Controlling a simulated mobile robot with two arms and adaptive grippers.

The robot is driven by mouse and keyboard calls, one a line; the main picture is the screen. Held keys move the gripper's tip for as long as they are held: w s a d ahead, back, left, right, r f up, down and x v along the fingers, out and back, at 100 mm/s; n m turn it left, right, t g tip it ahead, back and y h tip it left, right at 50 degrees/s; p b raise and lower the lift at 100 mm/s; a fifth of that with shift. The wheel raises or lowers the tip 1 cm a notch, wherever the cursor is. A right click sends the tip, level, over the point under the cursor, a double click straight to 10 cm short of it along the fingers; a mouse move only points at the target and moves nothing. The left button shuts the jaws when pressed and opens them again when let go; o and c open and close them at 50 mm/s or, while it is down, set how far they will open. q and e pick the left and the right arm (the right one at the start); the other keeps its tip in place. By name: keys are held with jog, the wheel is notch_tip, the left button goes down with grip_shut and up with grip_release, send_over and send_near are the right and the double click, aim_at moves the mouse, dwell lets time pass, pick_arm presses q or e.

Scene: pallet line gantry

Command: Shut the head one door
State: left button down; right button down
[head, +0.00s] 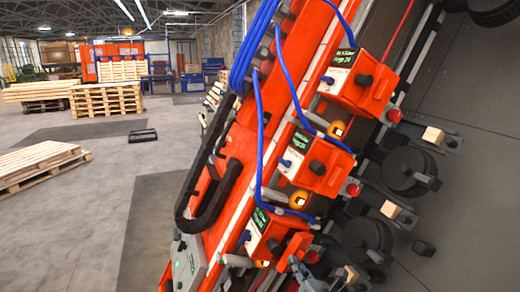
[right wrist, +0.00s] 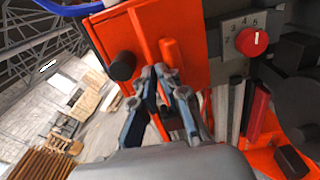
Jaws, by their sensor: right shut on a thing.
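The gantry's lowest, nearest head is a red box (head: 263,234) with a dark label and a black knob. Its red door (head: 297,247) shows at the bottom, standing out from the box. My right gripper (head: 294,262) is at this door, low in the head view. In the right wrist view the orange-red panel (right wrist: 146,35) fills the top, with a black knob and a raised red bar handle (right wrist: 171,54). My right gripper (right wrist: 166,80) is shut at the handle's lower end; its fingers hide the exact contact. My left gripper is not in view.
Two similar head boxes (head: 317,168) (head: 358,84) sit further up the gantry. Blue hoses (head: 259,120) loop in front. A numbered plate with a red knob (right wrist: 251,41) is right of the panel. Pallets (head: 40,164) stand on open floor at left.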

jog(key=p+v, duration=0.1)
jog(key=v, duration=0.5)
jog(key=shift+d+p, duration=0.15)
jog(key=shift+p, duration=0.15)
dwell(0.5)
jog(key=shift+f, duration=0.1)
jog(key=s+d+f+m+g+h, duration=0.25)
jog(key=s+f+m, duration=0.35)
jog(key=f, duration=0.5)
jog(key=s+d+f+m+g+h, duration=0.15)
jog(key=s+d+f+m, duration=0.35)
jog(key=f, duration=0.6)
jog(key=s+d+f+m+g+h, duration=0.25)
jog(key=s+f+m, duration=0.4)
jog(key=f, duration=0.55)
jog(key=s+f+m+g, duration=0.3)
jog(key=s+f+m, duration=0.1)
jog(key=s, duration=0.8)
jog(key=s+f+m+g, duration=0.3)
jog(key=s+f+m, duration=0.2)
jog(key=s, duration=0.8)
jog(key=s+f+m+g, duration=0.3)
jog(key=s+f+m, duration=0.2)
jog(key=s, duration=0.8)
notch_tip(320, 180, down, 3)
jog(key=shift+d+r, duration=0.2)
jog(key=shift+d, duration=0.2)
